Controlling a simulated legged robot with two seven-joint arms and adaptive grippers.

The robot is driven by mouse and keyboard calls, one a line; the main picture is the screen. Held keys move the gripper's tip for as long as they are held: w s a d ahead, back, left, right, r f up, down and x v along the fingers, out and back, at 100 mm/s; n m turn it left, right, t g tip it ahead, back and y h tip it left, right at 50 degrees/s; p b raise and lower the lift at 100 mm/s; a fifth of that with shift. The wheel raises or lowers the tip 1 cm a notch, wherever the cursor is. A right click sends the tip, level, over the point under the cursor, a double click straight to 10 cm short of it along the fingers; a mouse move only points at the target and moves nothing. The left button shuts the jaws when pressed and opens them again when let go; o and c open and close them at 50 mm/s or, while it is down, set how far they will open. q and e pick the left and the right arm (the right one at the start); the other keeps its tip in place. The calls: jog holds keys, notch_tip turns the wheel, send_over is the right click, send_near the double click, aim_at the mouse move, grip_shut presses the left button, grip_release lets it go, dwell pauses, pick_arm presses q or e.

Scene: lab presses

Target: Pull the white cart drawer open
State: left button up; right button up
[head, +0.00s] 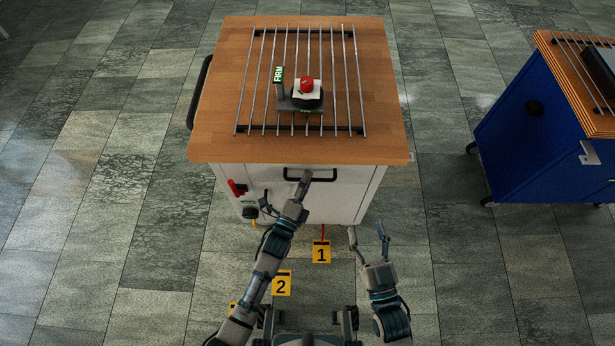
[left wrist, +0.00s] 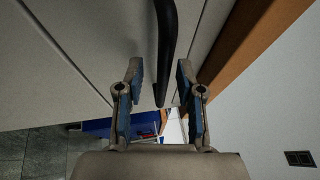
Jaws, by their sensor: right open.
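The white cart (head: 345,207) stands under a wooden top, and its drawer front looks flush with the body. The black drawer handle (head: 325,179) is a bar just below the top's front edge. In the left wrist view, the handle (left wrist: 167,40) runs down between the two open fingers of my left gripper (left wrist: 158,72), with a gap on each side. My right gripper (head: 367,232) is open and empty, in front of the cart's right corner and apart from it.
A metal rack (head: 258,85) with a red button (head: 307,83) on a small base lies on the cart top. A red item (head: 237,187) is on the cart's left front. A blue cart (head: 525,135) stands at right.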

pick_arm(q)
jog(key=shift+w+d+r, duration=0.1)
jog(key=shift+w, duration=0.25)
jog(key=shift+d, duration=0.1)
jog(key=shift+d, duration=0.1)
grip_shut()
jog(key=shift+s, duration=0.1)
